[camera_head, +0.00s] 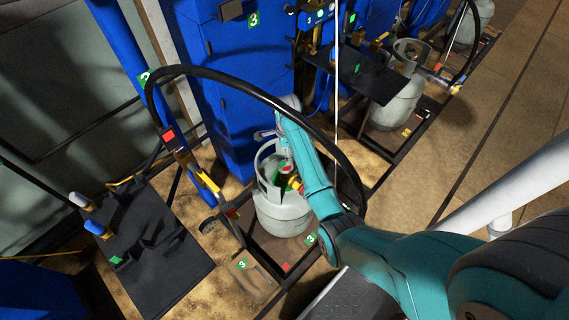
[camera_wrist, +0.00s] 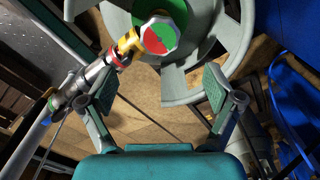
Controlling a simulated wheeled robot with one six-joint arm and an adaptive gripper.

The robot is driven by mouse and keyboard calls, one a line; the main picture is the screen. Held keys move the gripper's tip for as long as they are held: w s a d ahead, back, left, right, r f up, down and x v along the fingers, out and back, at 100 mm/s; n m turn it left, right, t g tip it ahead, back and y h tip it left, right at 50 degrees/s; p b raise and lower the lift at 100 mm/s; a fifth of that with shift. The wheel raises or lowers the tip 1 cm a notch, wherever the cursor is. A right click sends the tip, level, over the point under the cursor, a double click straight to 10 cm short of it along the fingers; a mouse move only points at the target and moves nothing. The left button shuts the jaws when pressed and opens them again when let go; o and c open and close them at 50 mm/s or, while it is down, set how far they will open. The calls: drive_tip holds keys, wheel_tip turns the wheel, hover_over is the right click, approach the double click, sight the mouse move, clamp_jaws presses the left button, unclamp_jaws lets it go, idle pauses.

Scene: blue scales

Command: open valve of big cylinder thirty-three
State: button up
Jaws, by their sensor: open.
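A grey-white gas cylinder (camera_head: 282,215) stands upright on a dark platform in the middle of the head view. A collar (camera_wrist: 235,45) with openings surrounds its top. Inside the collar is a valve knob with red, green and white faces (camera_wrist: 160,38); in the head view the valve (camera_head: 286,172) is partly hidden by my arm. A yellow and metal fitting (camera_wrist: 126,45) with a hose joins the valve from the left in the wrist view. My gripper (camera_wrist: 160,90) is open and empty, its fingers spread apart below the knob in the wrist picture, not touching it.
A black hose (camera_head: 240,91) arches over my arm and the cylinder. A blue cabinet (camera_head: 247,85) stands behind. Another cylinder (camera_head: 394,105) stands at the upper right. A black plate (camera_head: 150,245) lies at the left. Green "3" labels (camera_head: 242,265) mark the place. Open floor (camera_head: 500,130) shows at the right.

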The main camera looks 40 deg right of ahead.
wheel_tip(320, 180, down, 9)
drive_tip(key=shift+r, duration=0.1)
idle(0.3)
drive_tip(key=c, duration=1.1)
drive_tip(key=shift+c, duration=0.2)
